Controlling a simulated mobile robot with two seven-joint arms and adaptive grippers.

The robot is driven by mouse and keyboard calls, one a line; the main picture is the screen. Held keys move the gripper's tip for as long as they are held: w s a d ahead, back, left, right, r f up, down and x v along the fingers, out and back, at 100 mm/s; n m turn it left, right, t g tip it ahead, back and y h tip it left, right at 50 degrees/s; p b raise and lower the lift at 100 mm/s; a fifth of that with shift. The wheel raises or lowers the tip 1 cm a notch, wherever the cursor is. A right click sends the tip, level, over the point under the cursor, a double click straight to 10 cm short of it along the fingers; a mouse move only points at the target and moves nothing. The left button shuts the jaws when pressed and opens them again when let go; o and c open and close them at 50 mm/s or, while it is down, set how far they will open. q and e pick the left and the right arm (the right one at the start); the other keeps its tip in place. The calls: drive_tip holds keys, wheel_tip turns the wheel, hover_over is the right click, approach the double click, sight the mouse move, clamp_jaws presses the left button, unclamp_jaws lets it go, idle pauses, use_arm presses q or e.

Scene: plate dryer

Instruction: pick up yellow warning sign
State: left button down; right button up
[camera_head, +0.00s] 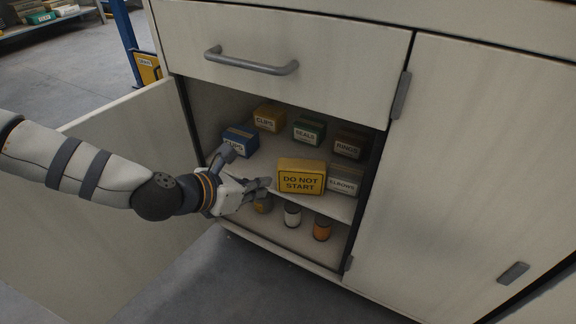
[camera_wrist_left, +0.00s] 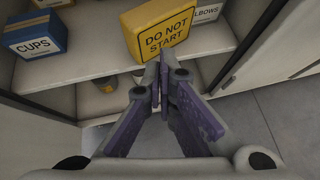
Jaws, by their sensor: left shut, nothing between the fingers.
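The yellow warning sign (camera_head: 301,177) is a yellow block with a black "DO NOT START" panel. It sits at the front of the upper shelf (camera_head: 262,168) inside the open cabinet. In the left wrist view the sign (camera_wrist_left: 158,25) is just beyond my fingertips, near the top. My left gripper (camera_head: 268,184) comes in from the left, its fingertips just left of the sign in the head view. In the left wrist view its fingers (camera_wrist_left: 160,85) are together at the tips with nothing between them. My right gripper is not in view.
A blue CUPS box (camera_head: 240,140), a yellow CLIPS box (camera_head: 269,117), a green SEALS box (camera_head: 308,129), a RINGS box (camera_head: 349,144) and an ELBOWS box (camera_head: 343,180) share the shelf. Cans (camera_head: 292,215) stand below. The open door (camera_head: 140,165) is left; a closed door (camera_head: 470,170) is right.

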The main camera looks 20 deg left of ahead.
use_arm(q)
drive_tip(key=b, duration=0.2)
approach(297, 168)
drive_tip(key=x, duration=0.5)
drive_tip(key=shift+w+d+r, duration=0.1)
drive_tip(key=shift+w+r, duration=0.15)
drive_tip(key=shift+w, duration=0.15)
drive_tip(key=shift+w+d+f+b, duration=0.1)
drive_tip(key=shift+w+f+b, duration=0.25)
drive_tip(key=shift+f, duration=0.4)
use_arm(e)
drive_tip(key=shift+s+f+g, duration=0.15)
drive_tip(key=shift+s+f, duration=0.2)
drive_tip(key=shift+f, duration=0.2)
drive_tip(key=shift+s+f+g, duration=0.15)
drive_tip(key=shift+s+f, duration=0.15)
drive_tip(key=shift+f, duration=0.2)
use_arm(q)
drive_tip(key=shift+s, duration=0.1)
drive_tip(key=s, duration=0.1)
drive_tip(key=s+a+p, duration=0.1)
drive_tip(key=shift+s, duration=0.4)
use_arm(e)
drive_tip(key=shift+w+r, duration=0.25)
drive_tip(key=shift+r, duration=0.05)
